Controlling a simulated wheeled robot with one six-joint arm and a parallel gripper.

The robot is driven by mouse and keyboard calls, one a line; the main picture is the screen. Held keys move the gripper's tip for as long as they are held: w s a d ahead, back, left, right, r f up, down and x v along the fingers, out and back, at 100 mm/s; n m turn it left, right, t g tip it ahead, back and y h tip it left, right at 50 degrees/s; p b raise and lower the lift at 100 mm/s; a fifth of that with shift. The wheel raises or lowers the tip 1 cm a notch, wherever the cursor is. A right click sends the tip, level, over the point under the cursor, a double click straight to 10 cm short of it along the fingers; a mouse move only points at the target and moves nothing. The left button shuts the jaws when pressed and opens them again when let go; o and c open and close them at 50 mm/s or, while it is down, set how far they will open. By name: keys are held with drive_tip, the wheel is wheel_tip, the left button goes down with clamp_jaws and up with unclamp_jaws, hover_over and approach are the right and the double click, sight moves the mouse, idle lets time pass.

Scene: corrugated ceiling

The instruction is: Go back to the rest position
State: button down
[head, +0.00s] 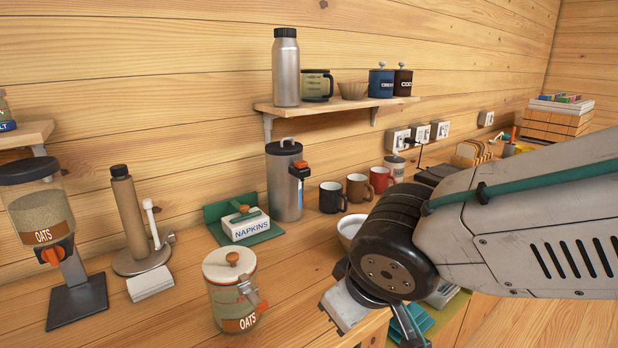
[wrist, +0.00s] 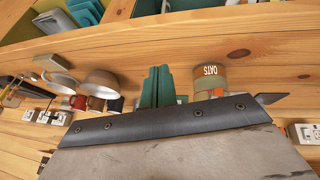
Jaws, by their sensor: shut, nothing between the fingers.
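In the wrist view, my gripper (wrist: 158,70) shows as two dark green fingers side by side, with no gap and nothing held. In the head view, my arm reaches in from the right and bends down at a dark joint over the counter's front edge. The fingers cannot be made out clearly there. The oats canister (head: 232,290) stands upright to the left of the arm; it also shows upside down in the wrist view (wrist: 211,76), apart from the fingers.
A white bowl (head: 351,230) sits close behind my wrist. Several mugs (head: 358,188), a steel flask (head: 285,182) and a napkin holder (head: 245,224) stand farther back. An oats dispenser (head: 45,225) is at left. A wall shelf (head: 337,106) holds a bottle and cups.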

drive_tip(key=s+d+r+m+g, duration=0.2)
drive_tip(key=s+d+m, duration=0.2)
drive_tip(key=d, duration=0.6)
drive_tip(key=s+d+r+m+g+h, duration=0.1)
drive_tip(key=s+d+m, duration=0.3)
drive_tip(key=d, duration=0.7)
drive_tip(key=s+g, duration=0.1)
drive_tip(key=s, duration=0.1)
drive_tip(key=shift+s+d+r+h, duration=0.15)
drive_tip(key=shift+s+r+h, duration=0.15)
drive_tip(key=shift+r, duration=0.05)
